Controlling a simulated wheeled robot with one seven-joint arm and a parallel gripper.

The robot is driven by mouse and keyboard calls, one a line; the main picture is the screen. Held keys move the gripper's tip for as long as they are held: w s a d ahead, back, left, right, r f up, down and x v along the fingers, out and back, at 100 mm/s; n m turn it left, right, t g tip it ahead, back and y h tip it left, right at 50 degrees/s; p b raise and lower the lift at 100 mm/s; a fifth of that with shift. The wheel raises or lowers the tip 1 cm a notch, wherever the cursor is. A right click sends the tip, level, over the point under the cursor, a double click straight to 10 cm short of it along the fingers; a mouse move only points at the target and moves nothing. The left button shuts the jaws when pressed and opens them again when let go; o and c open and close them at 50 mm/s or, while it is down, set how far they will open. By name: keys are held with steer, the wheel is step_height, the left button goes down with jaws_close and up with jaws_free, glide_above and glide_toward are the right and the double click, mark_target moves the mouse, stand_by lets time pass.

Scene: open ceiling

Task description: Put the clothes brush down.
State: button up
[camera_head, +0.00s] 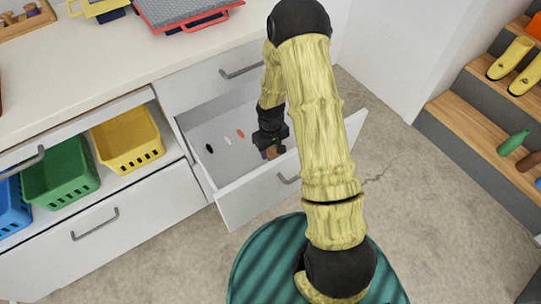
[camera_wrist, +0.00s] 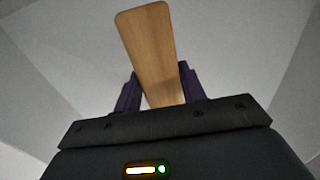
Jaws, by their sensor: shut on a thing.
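My gripper (camera_head: 269,147) reaches down inside the open drawer (camera_head: 205,165), near its right end in the head view. In the wrist view my gripper (camera_wrist: 160,95) has its two dark purple fingers shut on the clothes brush (camera_wrist: 150,42). The brush shows as a flat, light-brown wooden piece extending beyond the fingers. In the head view only a small brown bit of the brush (camera_head: 271,153) shows below the gripper. The bristles are not visible, and whether the brush touches the drawer floor cannot be told.
Several small objects, among them a black one (camera_head: 209,148), a white one (camera_head: 227,141) and a red one (camera_head: 240,133), lie in the drawer. Yellow (camera_head: 128,142), green (camera_head: 60,180) and blue baskets stand at left. Stepped shelves (camera_head: 470,125) hold boots and bottles at right.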

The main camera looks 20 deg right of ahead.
mark_target(271, 156)
steer(key=shift+f+b, duration=0.55)
steer(key=shift+f, duration=1.3)
steer(key=shift+f, duration=0.15)
steer(key=o, duration=0.9)
step_height(271, 156, up, 12)
steer(key=p, duration=0.3)
steer(key=shift+f, duration=0.25)
steer(key=shift+r, duration=0.45)
